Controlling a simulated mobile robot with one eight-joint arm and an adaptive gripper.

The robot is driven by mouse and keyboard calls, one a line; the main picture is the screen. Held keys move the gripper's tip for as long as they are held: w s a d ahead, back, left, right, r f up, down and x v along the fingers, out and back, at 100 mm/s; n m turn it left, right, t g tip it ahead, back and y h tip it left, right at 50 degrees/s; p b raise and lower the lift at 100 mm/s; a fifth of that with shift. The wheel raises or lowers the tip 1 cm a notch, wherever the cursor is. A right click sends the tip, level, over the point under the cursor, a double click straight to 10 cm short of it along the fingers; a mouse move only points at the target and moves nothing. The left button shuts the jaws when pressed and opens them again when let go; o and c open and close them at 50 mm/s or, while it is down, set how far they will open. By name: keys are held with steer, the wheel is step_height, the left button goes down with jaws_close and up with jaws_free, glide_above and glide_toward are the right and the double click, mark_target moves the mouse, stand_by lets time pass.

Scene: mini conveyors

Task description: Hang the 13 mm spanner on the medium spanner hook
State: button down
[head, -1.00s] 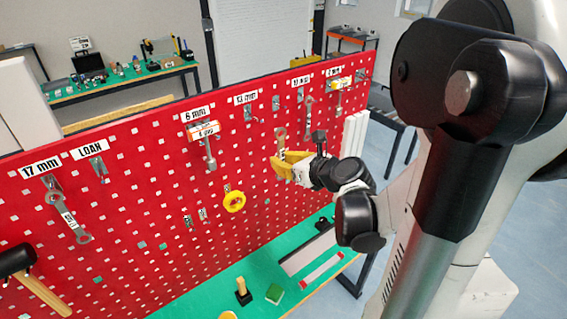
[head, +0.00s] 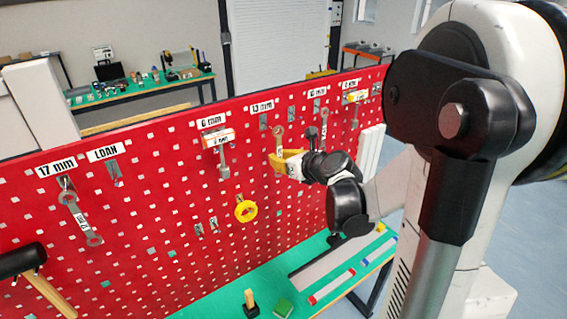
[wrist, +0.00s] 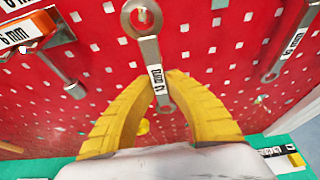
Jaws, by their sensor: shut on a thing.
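The 13 mm spanner (wrist: 147,50) is held upright in my gripper (wrist: 158,82), with the yellow fingers closed on its labelled shank. Its ring end is up, in front of the red board. In the head view the spanner (head: 279,136) is right of and a little below the metal hook (head: 263,121) under the "13 mm" label (head: 262,106). That hook looks empty. The spanner is apart from it in the picture; its distance from the board is hard to tell. My gripper (head: 283,157) partly hides the spanner's lower part.
The pegboard (head: 130,215) holds a spanner at the 6 mm label (head: 222,155), one at 17 mm (head: 80,218) and others at the right. The LOAN hook (head: 114,170) is empty.

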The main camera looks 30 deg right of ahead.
steer(key=shift+w+b, duration=0.4)
steer(key=shift+w, duration=1.55)
steer(key=shift+f+b, duration=0.45)
steer(key=shift+b, duration=0.05)
steer(key=c, duration=1.4)
jaws_free()
